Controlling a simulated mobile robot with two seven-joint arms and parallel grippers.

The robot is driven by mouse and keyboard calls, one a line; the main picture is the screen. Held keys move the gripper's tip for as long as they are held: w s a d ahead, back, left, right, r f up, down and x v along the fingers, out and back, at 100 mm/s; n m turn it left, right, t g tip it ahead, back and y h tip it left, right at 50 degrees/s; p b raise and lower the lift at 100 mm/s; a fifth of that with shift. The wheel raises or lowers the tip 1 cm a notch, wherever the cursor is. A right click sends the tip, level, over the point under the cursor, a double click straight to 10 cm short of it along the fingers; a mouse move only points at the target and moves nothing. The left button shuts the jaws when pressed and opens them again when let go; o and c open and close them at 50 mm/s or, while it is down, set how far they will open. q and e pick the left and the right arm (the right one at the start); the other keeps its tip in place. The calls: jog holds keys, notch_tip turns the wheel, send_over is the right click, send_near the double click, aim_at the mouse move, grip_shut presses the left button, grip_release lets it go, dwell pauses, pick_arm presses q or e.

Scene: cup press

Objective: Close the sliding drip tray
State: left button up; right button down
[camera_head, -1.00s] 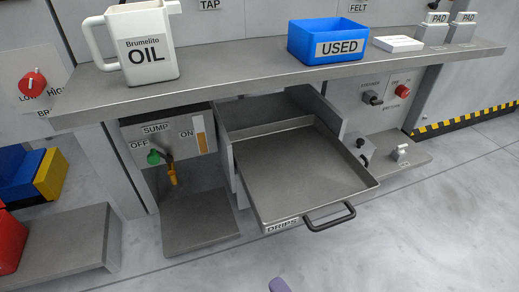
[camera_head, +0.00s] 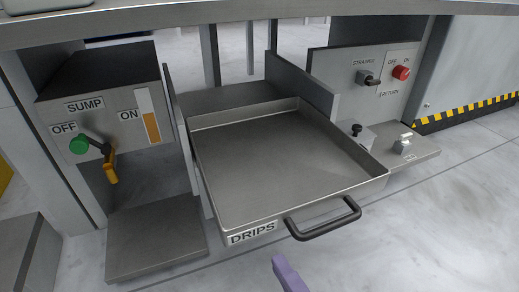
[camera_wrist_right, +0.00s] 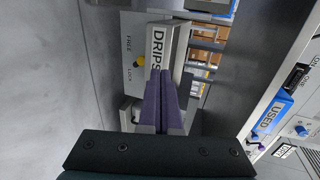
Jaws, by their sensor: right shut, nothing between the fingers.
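The drip tray (camera_head: 270,165) is a grey metal sliding tray, pulled out from under the counter. Its front carries a DRIPS label (camera_head: 253,233) and a black bar handle (camera_head: 323,221). In the head view the purple tip of my right gripper (camera_head: 287,272) shows at the bottom edge, in front of and below the tray front, apart from the handle. In the right wrist view my right gripper (camera_wrist_right: 161,78) has its purple fingers together and empty, pointing toward the DRIPS front (camera_wrist_right: 158,55). Whether the fingertips touch it cannot be told. My left gripper is out of view.
The SUMP panel (camera_head: 100,100) with a green-and-orange valve (camera_head: 97,148) stands left of the tray, above a low grey shelf (camera_head: 155,238). A switch panel (camera_head: 375,75) and a small side ledge (camera_head: 410,155) stand on the right. The counter (camera_head: 230,15) overhangs. Floor in front is clear.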

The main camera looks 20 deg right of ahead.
aim_at(257, 224)
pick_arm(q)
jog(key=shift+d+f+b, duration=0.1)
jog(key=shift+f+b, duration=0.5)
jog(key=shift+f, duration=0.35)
pick_arm(e)
jog(key=x, duration=0.4)
jog(key=r+x, duration=0.1)
jog(key=x, duration=0.1)
jog(key=shift+w, duration=0.4)
